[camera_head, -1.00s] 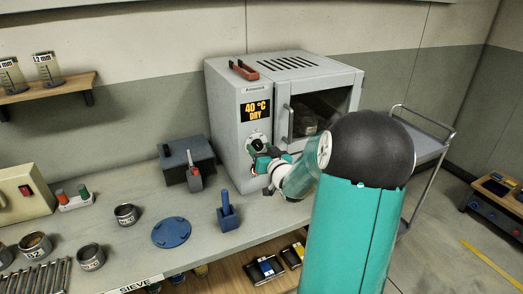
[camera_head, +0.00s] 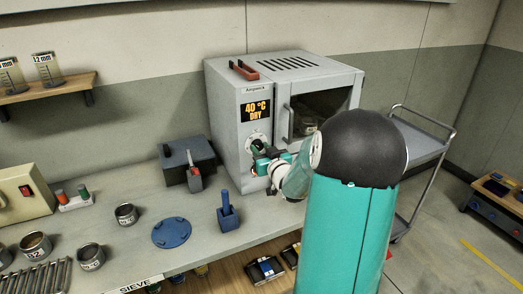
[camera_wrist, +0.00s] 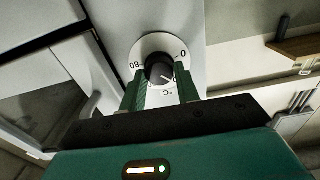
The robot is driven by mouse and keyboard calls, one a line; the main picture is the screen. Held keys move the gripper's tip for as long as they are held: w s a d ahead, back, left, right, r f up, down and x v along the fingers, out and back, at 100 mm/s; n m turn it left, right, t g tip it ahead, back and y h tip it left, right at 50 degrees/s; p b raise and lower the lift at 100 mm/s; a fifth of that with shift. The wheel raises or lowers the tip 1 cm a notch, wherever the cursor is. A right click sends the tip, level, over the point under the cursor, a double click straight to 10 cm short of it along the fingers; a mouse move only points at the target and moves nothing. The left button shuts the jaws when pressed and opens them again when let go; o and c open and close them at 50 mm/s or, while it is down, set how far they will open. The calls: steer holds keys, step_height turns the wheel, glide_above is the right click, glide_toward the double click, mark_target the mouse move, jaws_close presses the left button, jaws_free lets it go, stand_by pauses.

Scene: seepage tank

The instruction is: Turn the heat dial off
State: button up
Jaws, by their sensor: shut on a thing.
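The grey oven (camera_head: 227,108) stands at the back of the bench, its display (camera_head: 256,110) reading 40 °C DRY. The heat dial (camera_head: 258,137) is on its front panel below the display, partly covered by my gripper (camera_head: 260,152). In the wrist view the dial's dark knob (camera_wrist: 159,69) sits in a white ring marked 80 at left, 0 at right and °C below. Its white pointer mark leans to the lower right. My gripper (camera_wrist: 161,90) is shut on the knob, one green finger on each side.
The oven's glass door (camera_head: 318,112) is closed, with its handle close to my wrist. A dark grey box (camera_head: 187,160), a blue stand (camera_head: 229,213) and a blue disc (camera_head: 171,232) are on the bench to the left. A trolley (camera_head: 420,143) stands at right.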

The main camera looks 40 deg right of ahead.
steer(key=n, duration=0.6)
steer(key=shift+f, duration=0.1)
steer(key=n, duration=0.6)
stand_by(0.5)
steer(key=o, duration=1)
steer(key=shift+c, duration=0.2)
steer(key=shift+s, duration=0.15)
steer(key=v, duration=1.3)
steer(key=shift+s+a, duration=0.2)
steer(key=shift+s, duration=0.05)
